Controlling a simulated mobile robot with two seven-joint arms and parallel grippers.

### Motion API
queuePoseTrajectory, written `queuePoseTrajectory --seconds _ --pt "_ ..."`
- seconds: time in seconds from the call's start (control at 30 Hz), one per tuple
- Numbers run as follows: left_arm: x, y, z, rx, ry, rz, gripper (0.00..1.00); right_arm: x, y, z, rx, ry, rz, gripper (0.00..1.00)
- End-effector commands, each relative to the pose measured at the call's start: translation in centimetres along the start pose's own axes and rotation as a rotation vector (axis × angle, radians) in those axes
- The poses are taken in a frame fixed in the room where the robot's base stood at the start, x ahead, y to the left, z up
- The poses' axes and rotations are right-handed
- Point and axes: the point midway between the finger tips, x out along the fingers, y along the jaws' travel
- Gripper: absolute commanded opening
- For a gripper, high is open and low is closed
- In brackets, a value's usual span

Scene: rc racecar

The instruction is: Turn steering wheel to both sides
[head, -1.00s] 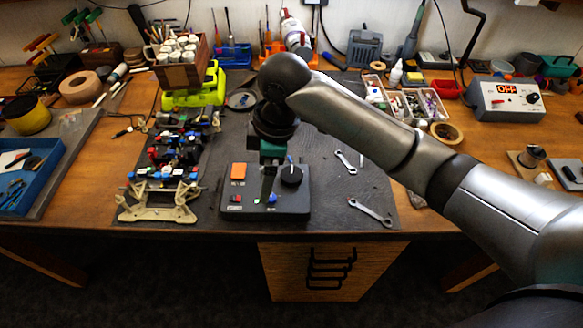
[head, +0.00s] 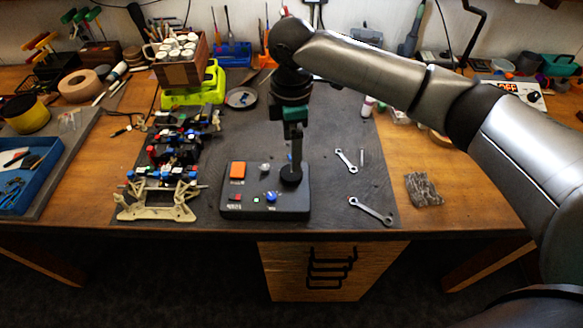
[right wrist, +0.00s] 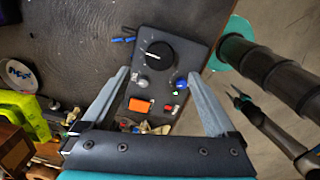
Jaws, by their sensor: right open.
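A dark control box (head: 264,203) lies on the grey mat. Its round black knob (right wrist: 157,54) has a white pointer line and is the only wheel-like part I see. In the head view the knob (head: 291,177) is partly behind my right gripper (head: 296,160). In the right wrist view my right gripper (right wrist: 157,75) is open, its two fingers apart over the box on either side of the controls. Nothing is between the fingers in their grip, and I cannot tell how high they are above the knob. My left gripper is not in view.
The box also carries an orange button (right wrist: 140,105) and a blue-capped switch (right wrist: 181,86). A car chassis (head: 165,180) stands left of the box. Two wrenches (head: 371,210) and a bag of small parts (head: 424,189) lie to the right.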

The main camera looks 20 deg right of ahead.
Motion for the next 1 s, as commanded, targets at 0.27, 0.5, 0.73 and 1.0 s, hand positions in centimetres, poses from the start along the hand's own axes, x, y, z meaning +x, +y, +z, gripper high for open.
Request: queuePoseTrajectory --seconds 0.27,0.5,0.73,1.0 --pt "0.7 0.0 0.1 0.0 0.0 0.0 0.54 5.7 -0.1 -0.1 -0.001 -0.001 -0.002 0.93" --pt "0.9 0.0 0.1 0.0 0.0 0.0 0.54 7.8 0.0 0.0 -0.001 -0.001 0.001 0.93" --pt "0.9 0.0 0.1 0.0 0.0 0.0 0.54 8.0 0.0 -0.1 -0.002 0.0 0.002 0.93" --pt "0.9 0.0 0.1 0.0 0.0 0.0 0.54 8.0 0.0 -0.1 -0.001 0.0 0.001 0.71"
